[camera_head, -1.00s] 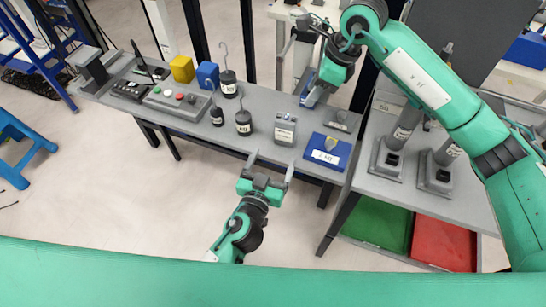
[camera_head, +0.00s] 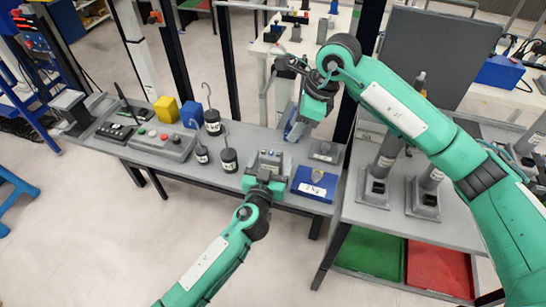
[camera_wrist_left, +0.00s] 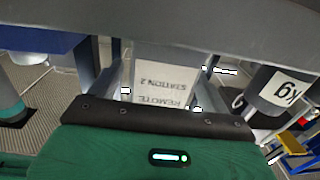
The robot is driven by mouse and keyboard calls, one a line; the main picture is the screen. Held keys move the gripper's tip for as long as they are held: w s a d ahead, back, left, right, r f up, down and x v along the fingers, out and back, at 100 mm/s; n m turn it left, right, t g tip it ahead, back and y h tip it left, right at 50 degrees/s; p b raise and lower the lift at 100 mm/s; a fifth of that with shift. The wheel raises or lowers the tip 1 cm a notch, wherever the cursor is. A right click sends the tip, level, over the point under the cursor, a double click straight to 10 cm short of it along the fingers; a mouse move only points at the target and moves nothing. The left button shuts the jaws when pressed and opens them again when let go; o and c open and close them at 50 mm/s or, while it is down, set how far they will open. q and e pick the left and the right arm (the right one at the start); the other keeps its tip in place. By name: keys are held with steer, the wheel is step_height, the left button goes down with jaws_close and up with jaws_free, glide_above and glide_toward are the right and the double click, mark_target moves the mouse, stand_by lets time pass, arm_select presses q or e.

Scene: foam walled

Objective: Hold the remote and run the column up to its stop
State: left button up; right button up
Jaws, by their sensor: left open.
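The remote (camera_head: 269,160) is a small grey box with buttons on top, at the front of the grey bench in the head view. In the left wrist view the remote (camera_wrist_left: 160,82) shows a label reading "REMOTE STATION 2", upside down. My left gripper (camera_head: 265,176) is open at the near side of the remote, with a finger on each side of it in the wrist view. Whether the fingers touch it, I cannot tell. My right gripper (camera_head: 302,112) is above the back of the bench by a blue object (camera_head: 292,124); its fingertips are unclear. I cannot identify the column.
A control box (camera_head: 162,141) is farther left. Grey post stands (camera_head: 376,180) occupy the right table. The floor in front is clear.

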arm_select(q)
steer(key=shift+x, duration=0.8)
steer(key=c, duration=1)
steer(key=shift+c, duration=0.7)
arm_select(e)
jaws_close()
